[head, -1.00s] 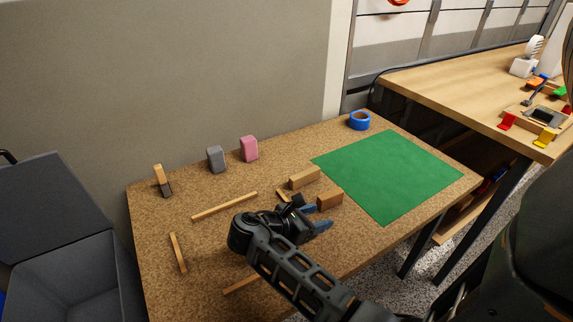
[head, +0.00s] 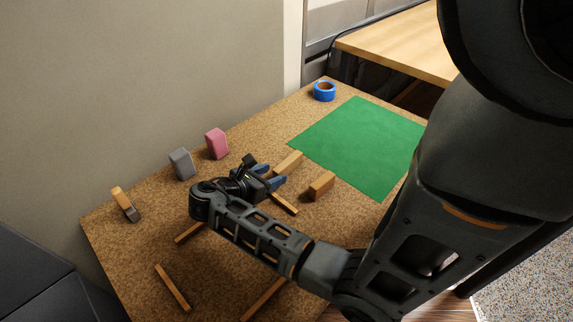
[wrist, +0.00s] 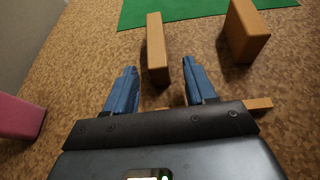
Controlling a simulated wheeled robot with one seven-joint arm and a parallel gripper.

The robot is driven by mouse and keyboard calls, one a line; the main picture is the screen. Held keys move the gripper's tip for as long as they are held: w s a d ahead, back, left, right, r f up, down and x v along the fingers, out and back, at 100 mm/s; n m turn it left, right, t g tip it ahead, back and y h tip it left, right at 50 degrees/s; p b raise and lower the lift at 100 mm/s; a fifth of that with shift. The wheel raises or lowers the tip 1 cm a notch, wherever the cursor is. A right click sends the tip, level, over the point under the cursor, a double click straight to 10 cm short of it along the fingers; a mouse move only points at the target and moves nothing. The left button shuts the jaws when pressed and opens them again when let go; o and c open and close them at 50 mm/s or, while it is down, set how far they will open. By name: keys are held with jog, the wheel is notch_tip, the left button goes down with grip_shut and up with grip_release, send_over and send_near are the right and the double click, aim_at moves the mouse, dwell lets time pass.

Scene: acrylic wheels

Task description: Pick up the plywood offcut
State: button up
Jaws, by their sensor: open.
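Two light-brown wooden blocks lie beside the green mat; I cannot tell for sure which is the plywood offcut. The narrower, farther block (head: 288,163) is just ahead of my gripper (head: 276,174). In the wrist view this narrow block (wrist: 156,40) points away from me, its near end between my open fingertips (wrist: 159,66) in the picture. I cannot tell whether the fingers are low enough to surround it. The thicker block (head: 321,185) stands to the right, outside the fingers, and also shows in the wrist view (wrist: 246,32). Nothing is held.
A thin wooden strip (head: 285,203) lies close below my gripper. More strips (head: 172,287) lie on the cork-like tabletop (head: 130,255). A pink block (head: 216,143), grey block (head: 181,164) and blue tape roll (head: 324,91) stand toward the wall. The green mat (head: 365,140) is clear.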

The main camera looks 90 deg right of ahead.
aim_at(275, 173)
jog(key=shift+x, duration=1.9)
jog(key=shift+w, duration=0.15)
jog(key=shift+c, duration=0.4)
grip_shut()
